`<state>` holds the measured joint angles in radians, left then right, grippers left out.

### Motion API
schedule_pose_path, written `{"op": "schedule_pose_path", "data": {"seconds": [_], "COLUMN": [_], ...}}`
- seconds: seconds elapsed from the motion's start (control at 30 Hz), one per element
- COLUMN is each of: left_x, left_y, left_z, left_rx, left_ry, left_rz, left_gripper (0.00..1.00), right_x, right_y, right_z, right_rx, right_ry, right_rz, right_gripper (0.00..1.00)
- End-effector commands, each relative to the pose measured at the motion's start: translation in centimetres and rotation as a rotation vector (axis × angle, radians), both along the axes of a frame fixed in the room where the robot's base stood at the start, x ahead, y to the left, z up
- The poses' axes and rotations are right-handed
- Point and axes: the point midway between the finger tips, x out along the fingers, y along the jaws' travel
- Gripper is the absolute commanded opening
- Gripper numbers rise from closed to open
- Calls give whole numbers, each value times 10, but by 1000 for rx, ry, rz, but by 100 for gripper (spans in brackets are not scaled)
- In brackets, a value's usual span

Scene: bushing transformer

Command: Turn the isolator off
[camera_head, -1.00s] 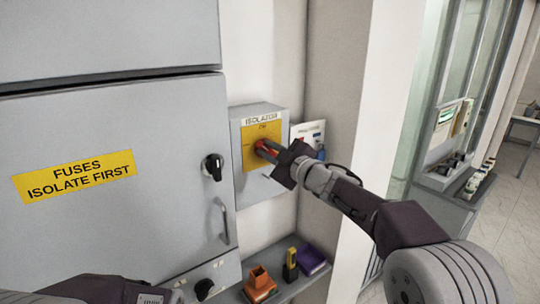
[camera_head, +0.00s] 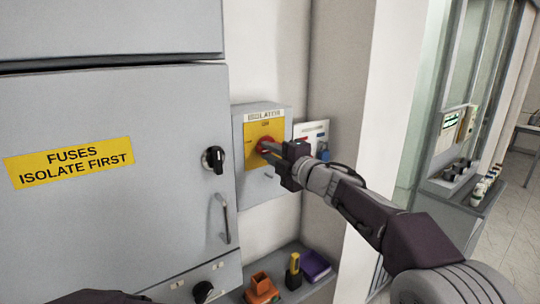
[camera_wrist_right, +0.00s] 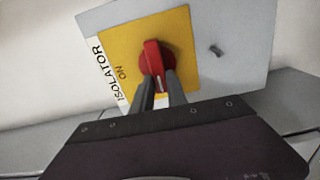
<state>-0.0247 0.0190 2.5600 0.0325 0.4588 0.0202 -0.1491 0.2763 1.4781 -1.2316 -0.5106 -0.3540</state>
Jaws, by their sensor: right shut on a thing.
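The isolator (camera_head: 278,185) is a grey box on the wall with a yellow plate (camera_head: 251,160) and a red rotary handle (camera_head: 264,145). In the right wrist view the red handle (camera_wrist_right: 153,58) stands on the yellow plate (camera_wrist_right: 120,50), with "ON" lettered beside it. My right gripper (camera_head: 272,155) reaches in from the right. Its two dark fingers (camera_wrist_right: 160,88) are shut on the near end of the red handle. My left gripper is not in view; only a dark part of my left arm shows at the bottom left edge.
A grey fuse cabinet (camera_head: 110,220) with a black knob (camera_head: 214,159) and a handle (camera_head: 225,218) stands left of the isolator. Below, a shelf holds an orange item (camera_head: 262,288), a yellow-black tool (camera_head: 293,270) and a purple item (camera_head: 315,265). A poster (camera_head: 318,132) hangs behind my wrist.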

Motion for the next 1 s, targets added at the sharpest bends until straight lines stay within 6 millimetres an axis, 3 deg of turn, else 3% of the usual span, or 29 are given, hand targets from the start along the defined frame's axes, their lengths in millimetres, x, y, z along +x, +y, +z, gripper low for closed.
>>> {"op": "schedule_pose_path", "data": {"seconds": [0.63,0.67,0.73,1.0], "left_x": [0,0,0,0], "left_y": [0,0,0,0], "left_z": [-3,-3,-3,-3], "left_rx": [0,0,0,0], "left_ry": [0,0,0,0], "left_rz": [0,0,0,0], "left_gripper": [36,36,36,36], "right_x": [0,0,0,0], "right_y": [0,0,0,0], "right_z": [-1,-1,-1,-1], "right_rx": [-39,-39,-39,-38], "right_ry": [-27,-27,-27,-26], "right_rz": [1,1,1,0], "right_gripper": [0,21,40,40]}}
